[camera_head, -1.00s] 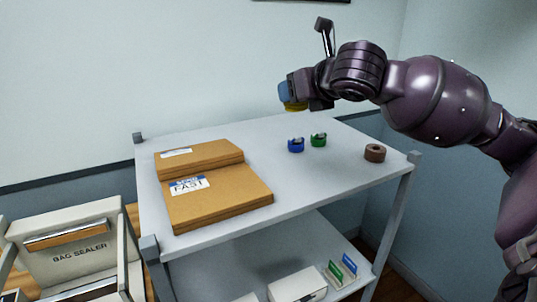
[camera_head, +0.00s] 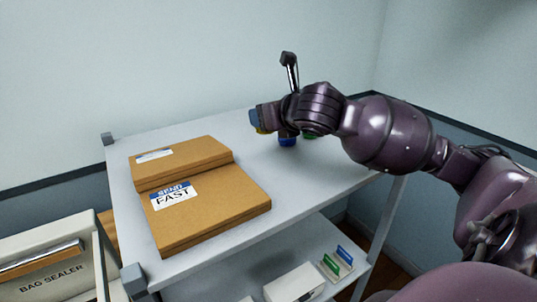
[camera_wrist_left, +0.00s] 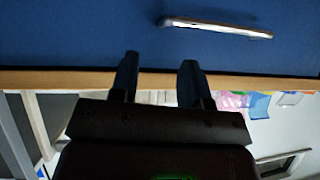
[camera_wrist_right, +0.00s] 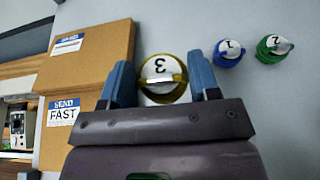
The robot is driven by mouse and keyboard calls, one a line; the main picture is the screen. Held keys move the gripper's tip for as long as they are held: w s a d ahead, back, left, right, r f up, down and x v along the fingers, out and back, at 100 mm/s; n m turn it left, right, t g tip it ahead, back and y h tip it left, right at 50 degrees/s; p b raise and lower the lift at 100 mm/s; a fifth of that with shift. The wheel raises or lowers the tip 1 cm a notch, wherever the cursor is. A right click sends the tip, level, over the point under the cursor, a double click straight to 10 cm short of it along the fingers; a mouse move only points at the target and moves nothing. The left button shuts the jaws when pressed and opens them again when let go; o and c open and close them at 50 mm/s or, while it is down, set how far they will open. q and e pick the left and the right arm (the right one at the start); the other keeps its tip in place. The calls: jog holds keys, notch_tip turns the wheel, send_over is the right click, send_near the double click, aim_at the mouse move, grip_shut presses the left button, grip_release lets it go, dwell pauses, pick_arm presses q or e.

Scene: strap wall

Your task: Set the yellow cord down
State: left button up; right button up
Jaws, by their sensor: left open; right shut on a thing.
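The yellow cord (camera_wrist_right: 165,93) is a small coil with a white face marked 3. In the right wrist view it sits between the fingers of my right gripper (camera_wrist_right: 159,66), which is shut on it. In the head view my right gripper (camera_head: 256,120) is over the grey shelf top (camera_head: 245,205), and only a sliver of yellow shows below the fingers. I cannot tell whether the cord touches the shelf. My left gripper (camera_wrist_left: 159,66) is open and empty, beside a blue surface away from the shelf.
Two brown parcels (camera_head: 215,215) lie left of the cord. A blue coil marked 1 (camera_wrist_right: 228,53) and a green coil marked 2 (camera_wrist_right: 274,48) stand to its right, partly hidden by my arm in the head view. A bag sealer (camera_head: 50,275) stands at lower left.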

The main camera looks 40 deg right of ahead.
notch_tip(320, 180, down, 10)
jog(key=shift+f, duration=0.1)
dwell(0.4)
jog(key=shift+f, duration=0.1)
jog(key=o, duration=0.9)
jog(key=shift+o, duration=0.2)
